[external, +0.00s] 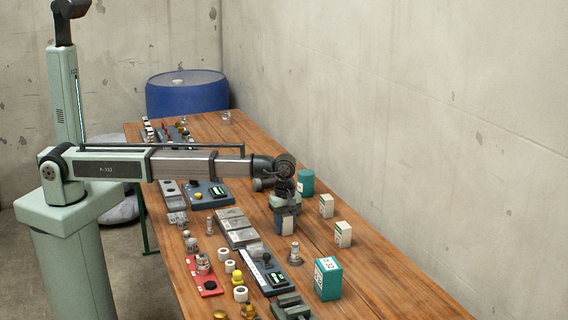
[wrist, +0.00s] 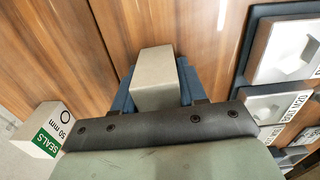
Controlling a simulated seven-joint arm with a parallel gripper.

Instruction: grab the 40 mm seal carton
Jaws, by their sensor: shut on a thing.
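My gripper (external: 287,222) is over the middle of the table, pointing down. In the wrist view its two blue fingers (wrist: 156,88) are shut on a plain pale carton (wrist: 155,65), one finger on each side. The carton also shows in the external view (external: 288,225) between the fingers. No size print shows on its visible faces, so I cannot tell whether it is the 40 mm one. I cannot tell whether it touches the table. A white and green carton marked SEALS 50 mm (wrist: 48,130) stands at the left of the wrist view.
Two white cartons (external: 326,206) (external: 343,234) and a teal box (external: 328,279) stand on the wooden table (external: 385,285) towards the wall. A teal can (external: 306,182) is behind my gripper. Grey metal trays (external: 237,228) with bolt labels lie to the left of it.

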